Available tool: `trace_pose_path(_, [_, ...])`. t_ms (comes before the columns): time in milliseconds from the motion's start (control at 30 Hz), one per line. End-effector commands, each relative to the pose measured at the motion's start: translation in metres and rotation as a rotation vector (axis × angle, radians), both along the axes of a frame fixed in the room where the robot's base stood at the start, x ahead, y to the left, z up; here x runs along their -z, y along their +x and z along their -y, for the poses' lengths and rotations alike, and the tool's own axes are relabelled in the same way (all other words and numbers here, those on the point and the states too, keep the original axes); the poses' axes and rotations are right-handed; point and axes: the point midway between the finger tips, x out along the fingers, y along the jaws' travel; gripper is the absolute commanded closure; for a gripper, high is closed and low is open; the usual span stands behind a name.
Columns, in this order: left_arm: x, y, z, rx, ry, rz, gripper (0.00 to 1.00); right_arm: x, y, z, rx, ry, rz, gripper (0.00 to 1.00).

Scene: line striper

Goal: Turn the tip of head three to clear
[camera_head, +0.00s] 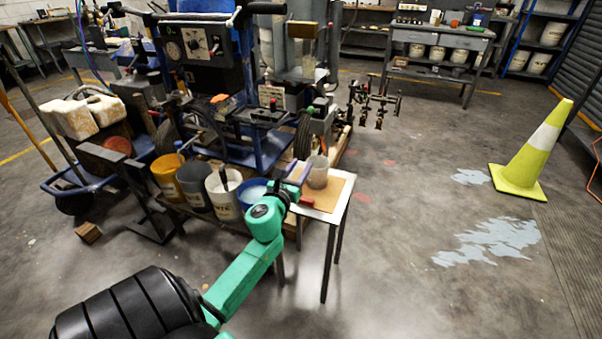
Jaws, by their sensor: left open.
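The line striper (220,85) is a blue-framed machine with a grey control panel. Several small dark spray heads (372,104) hang in a row off its right side. They are tiny here, so I cannot tell which is head three or how any tip is turned. My green left arm reaches up from the bottom left. My left gripper (298,188) is open at the small table, well short of the heads and lower left of them in the picture. Its fingers are small and partly lost against the clutter. My right gripper is out of view.
The small table (343,205) carries a grey cup (317,172) and a red-handled item (306,201) close to my gripper. Several paint buckets (222,193) stand to its left. A yellow cone (530,155) stands at right. The floor between table and cone is open.

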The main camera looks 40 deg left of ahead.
Motion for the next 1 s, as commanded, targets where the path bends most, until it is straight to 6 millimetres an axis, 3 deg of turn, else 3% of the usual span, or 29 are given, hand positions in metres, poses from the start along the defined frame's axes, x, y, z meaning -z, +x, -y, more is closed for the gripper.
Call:
trace_pose_path(167, [-0.006, 0.011, -0.003, 0.001, 0.031, 0.004, 0.56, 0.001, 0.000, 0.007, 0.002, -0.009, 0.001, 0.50])
trace_pose_path(700, [-0.003, 0.083, -0.029, 0.001, 0.026, 0.002, 0.56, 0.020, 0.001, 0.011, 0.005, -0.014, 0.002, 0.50])
trace_pose_path(1000, [-0.005, 0.095, -0.033, 0.001, 0.024, 0.001, 0.56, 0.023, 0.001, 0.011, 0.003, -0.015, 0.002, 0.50])
